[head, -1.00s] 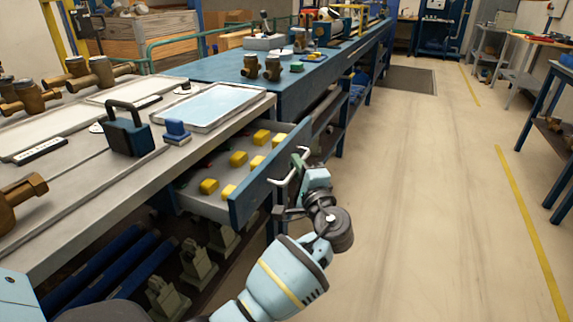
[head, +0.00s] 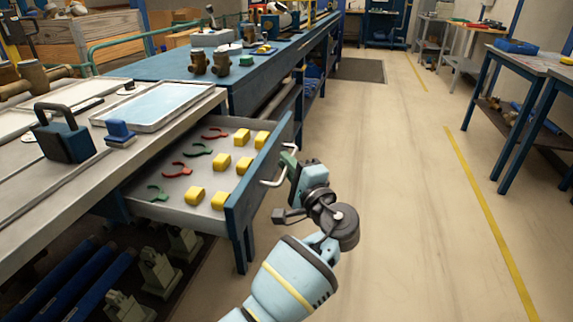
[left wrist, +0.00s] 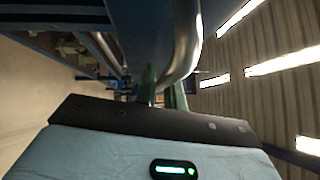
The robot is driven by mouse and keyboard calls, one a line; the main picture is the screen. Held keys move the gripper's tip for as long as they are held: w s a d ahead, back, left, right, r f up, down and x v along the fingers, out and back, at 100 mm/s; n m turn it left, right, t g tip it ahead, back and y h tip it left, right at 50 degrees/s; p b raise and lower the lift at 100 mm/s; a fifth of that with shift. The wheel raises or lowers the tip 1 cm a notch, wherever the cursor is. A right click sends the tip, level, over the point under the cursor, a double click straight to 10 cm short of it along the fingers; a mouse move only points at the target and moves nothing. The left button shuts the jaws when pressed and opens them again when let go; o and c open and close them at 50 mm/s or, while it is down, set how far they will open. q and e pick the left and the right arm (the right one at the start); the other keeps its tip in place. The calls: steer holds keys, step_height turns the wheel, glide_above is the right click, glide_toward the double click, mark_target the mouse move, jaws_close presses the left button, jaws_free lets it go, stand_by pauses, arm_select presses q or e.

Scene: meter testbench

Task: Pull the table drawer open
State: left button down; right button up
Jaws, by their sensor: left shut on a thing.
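The table drawer (head: 262,180) has a blue front and a grey tray, and it stands well out from the workbench. Inside lie several yellow blocks (head: 223,161) and several red and green horseshoe-shaped pieces (head: 176,169). My left gripper (head: 288,160) is at the drawer's outer face, shut on the metal drawer handle (head: 271,182). In the left wrist view the handle (left wrist: 187,45) runs close up between the green fingers (left wrist: 160,88). My right gripper is not in view.
The workbench top (head: 150,140) carries a dark blue block with a handle (head: 65,135), a small blue block (head: 119,132) and a pale tray (head: 160,104). Open floor (head: 400,200) lies to the right, with another table (head: 520,62) at the far right.

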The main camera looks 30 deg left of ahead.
arm_select(q)
steer(key=c, duration=1.5)
jaws_free()
steer(key=v, duration=0.8)
